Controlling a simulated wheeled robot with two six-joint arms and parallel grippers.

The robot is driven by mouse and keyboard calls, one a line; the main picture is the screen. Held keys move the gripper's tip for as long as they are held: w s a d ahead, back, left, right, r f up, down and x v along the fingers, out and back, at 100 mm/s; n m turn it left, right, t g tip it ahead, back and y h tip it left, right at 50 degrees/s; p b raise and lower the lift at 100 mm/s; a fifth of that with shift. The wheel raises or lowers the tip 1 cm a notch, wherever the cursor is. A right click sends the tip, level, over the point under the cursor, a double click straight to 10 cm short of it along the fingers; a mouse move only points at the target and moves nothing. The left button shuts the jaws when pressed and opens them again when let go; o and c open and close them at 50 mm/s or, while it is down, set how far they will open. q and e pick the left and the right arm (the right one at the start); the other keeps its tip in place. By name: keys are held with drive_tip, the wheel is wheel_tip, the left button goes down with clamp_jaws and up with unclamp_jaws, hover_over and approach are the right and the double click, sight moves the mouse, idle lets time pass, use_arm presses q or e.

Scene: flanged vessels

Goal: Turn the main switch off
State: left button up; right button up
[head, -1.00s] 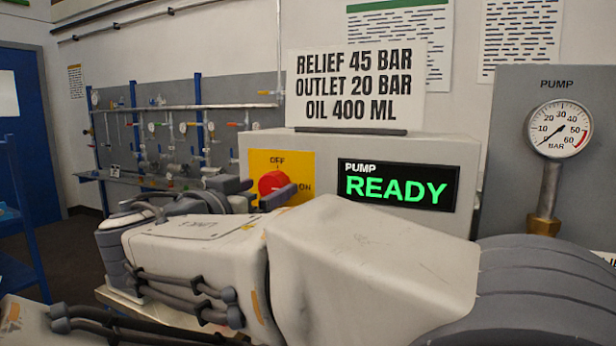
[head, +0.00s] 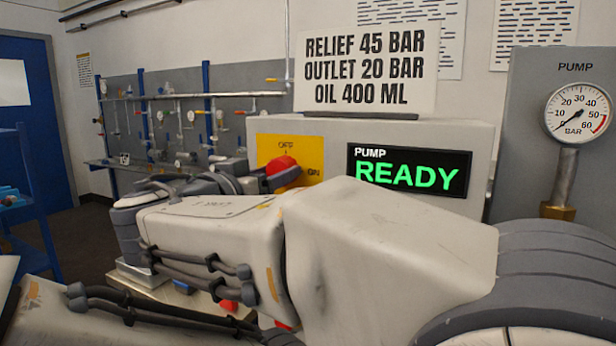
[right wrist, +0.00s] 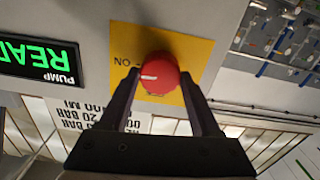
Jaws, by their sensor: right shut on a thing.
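The main switch is a red round knob (head: 281,163) on a yellow plate (head: 309,152) marked OFF at the top and ON at the right. In the right wrist view, upside down, the knob (right wrist: 158,76) shows a white mark pointing to the side where ON is printed. My right gripper (head: 272,176) is at the knob. In the right wrist view its two fingers (right wrist: 160,73) stand on either side of the knob and are shut on it. My left gripper is not in view.
The plate is on a grey cabinet whose display (head: 410,170) reads PUMP READY. A sign (head: 366,68) stands on top. The pressure gauge (head: 577,111) at the right reads near zero. My right arm covers much of the foreground. A blue rack (head: 40,205) stands at the left.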

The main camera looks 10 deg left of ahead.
drive_tip(key=n+b, duration=0.1)
drive_tip(key=n, duration=0.2)
drive_tip(key=shift+f, duration=0.1)
drive_tip(key=shift+a+n+b, duration=0.1)
drive_tip(key=shift+n+b, duration=0.35)
drive_tip(key=shift+n, duration=0.65)
drive_tip(key=n, duration=0.2)
drive_tip(key=shift+n, duration=0.4)
drive_tip(key=n, duration=0.4)
drive_tip(key=shift+p, duration=0.35)
drive_tip(key=shift+a+n+p, duration=0.1)
drive_tip(key=shift+n+p, duration=0.65)
drive_tip(key=shift+n, duration=1.75)
drive_tip(key=shift+f, duration=0.1)
drive_tip(key=o, duration=1.4)
drive_tip(key=shift+s, duration=0.1)
